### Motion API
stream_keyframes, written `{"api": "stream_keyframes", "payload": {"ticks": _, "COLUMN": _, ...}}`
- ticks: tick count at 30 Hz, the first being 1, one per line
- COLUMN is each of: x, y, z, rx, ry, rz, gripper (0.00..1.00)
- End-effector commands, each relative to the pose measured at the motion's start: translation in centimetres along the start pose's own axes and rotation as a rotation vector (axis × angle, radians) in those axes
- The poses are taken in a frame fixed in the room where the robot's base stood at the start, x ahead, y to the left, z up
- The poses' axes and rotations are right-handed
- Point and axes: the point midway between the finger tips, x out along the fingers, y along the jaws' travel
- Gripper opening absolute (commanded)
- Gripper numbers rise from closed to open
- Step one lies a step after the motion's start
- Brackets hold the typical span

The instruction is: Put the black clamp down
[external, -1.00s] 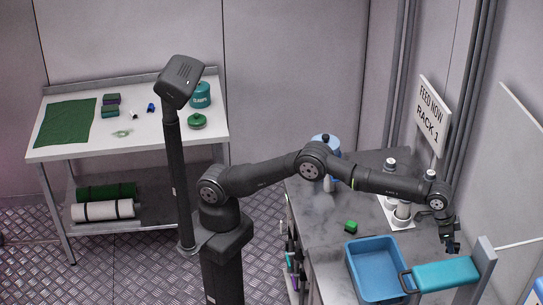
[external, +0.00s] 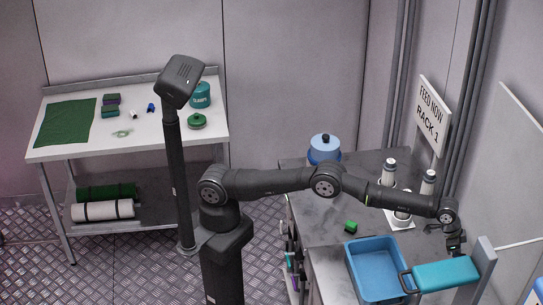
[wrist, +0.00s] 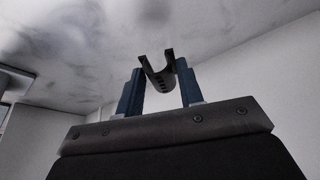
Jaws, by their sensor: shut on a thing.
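The black clamp (wrist: 158,73) is a short curved piece with two prongs. In the wrist view it sits between the two blue fingers of my gripper (wrist: 159,68), which is shut on it. The pale grey mottled worktop shows beyond the clamp in that view; I cannot tell whether the clamp touches it. In the external view my gripper (external: 455,246) is at the right end of the counter (external: 325,225), behind the teal padded piece. The clamp is too small and dark to make out there.
A blue bin (external: 376,270) and a teal padded piece (external: 446,274) are near my gripper. White bottles (external: 389,172) stand behind my forearm, below the "FEED NOW RACK 1" sign (external: 428,115).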

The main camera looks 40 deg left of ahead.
Motion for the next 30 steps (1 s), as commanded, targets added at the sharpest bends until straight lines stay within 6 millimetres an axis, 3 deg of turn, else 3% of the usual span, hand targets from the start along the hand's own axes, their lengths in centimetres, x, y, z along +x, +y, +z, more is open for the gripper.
{"api": "stream_keyframes", "payload": {"ticks": 9, "x": 1.7, "y": -1.7, "z": -0.6, "rx": 0.000, "ry": -0.001, "rz": 0.001, "gripper": 0.13}}
{"api": "stream_keyframes", "payload": {"ticks": 18, "x": 5.0, "y": -1.7, "z": 0.9, "rx": 0.000, "ry": -0.002, "rz": 0.000, "gripper": 0.13}}
{"api": "stream_keyframes", "payload": {"ticks": 30, "x": 5.6, "y": -1.7, "z": 1.1, "rx": 0.000, "ry": -0.001, "rz": 0.000, "gripper": 0.13}}
